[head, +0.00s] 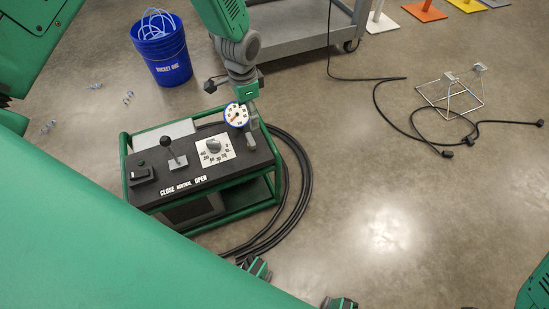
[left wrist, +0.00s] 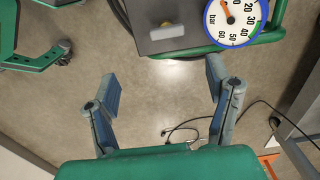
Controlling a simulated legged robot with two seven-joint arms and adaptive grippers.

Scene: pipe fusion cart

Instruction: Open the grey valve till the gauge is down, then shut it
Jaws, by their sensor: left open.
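The left gripper (head: 238,86) hangs just beyond the cart's far right corner, near the round white gauge (head: 236,114) with a blue rim. In the left wrist view its two fingers (left wrist: 162,84) are spread wide, with only floor between them. The gauge (left wrist: 232,20) shows there at the top, its orange needle near the low numbers. A light grey handle (left wrist: 166,32), apparently the grey valve, sits on the cart's dark grey end, apart from the fingers. In the head view a grey piece (head: 251,141) below the gauge looks like it.
The green-framed cart (head: 150,205) has a black lever (head: 172,150) and a grey knob (head: 213,145) on a white dial plate. Black hoses (head: 300,185) curve around its right side. A blue bucket (head: 165,55) and grey trolley (head: 300,35) stand behind.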

